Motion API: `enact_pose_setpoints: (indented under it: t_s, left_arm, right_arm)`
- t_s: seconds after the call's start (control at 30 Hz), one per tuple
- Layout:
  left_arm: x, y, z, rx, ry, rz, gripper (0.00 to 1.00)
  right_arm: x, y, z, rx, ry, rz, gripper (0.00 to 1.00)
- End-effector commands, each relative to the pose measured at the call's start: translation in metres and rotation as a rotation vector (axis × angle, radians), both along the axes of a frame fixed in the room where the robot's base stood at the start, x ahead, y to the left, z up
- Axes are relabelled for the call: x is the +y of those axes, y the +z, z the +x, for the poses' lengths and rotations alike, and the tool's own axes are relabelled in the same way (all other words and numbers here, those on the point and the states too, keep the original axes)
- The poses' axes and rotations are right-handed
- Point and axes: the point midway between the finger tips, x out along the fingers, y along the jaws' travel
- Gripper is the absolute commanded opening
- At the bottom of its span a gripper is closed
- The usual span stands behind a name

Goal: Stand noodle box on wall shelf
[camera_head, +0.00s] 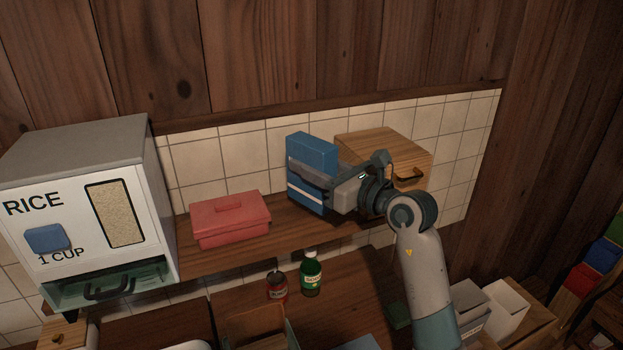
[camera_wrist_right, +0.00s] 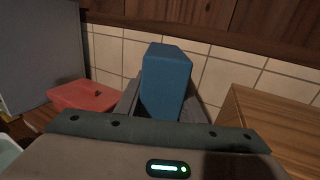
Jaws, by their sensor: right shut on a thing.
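The noodle box is a blue carton with a white stripe (camera_head: 312,150), upright over the wall shelf (camera_head: 235,247) in the head view. It also shows in the right wrist view (camera_wrist_right: 165,82), between my fingers. My right gripper (camera_head: 325,178) is shut on it from the right side. The box's lower end is at about the height of the shelf board; I cannot tell if it touches. My left gripper is in neither view.
A red lidded box (camera_head: 230,217) stands to the left on the shelf, with a rice dispenser (camera_head: 75,215) further left. A wooden box with a handle (camera_head: 390,150) stands close on the right. A green bottle (camera_head: 311,275) and a small red bottle (camera_head: 277,287) stand below.

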Motion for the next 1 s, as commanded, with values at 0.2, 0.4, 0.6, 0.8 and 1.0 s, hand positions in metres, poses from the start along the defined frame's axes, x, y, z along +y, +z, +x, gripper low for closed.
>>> enact_pose_setpoints:
  t_s: [0.2, 0.4, 0.6, 0.8, 1.0]
  left_arm:
    - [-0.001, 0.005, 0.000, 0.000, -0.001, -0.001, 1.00]
    - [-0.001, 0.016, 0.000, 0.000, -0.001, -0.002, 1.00]
    - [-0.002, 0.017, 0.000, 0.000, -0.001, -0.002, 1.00]
    - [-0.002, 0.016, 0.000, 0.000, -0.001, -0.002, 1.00]
    - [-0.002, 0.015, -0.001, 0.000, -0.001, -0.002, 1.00]
  right_arm:
    - [0.000, -0.006, 0.000, 0.004, 0.001, 0.002, 0.05]
    - [0.000, -0.029, 0.000, 0.004, 0.000, 0.002, 0.05]
    - [-0.001, -0.039, 0.000, -0.001, -0.001, 0.001, 0.05]
    - [-0.001, -0.039, 0.000, -0.001, 0.000, 0.001, 0.05]
    - [0.000, -0.043, 0.000, 0.001, 0.000, 0.001, 0.49]
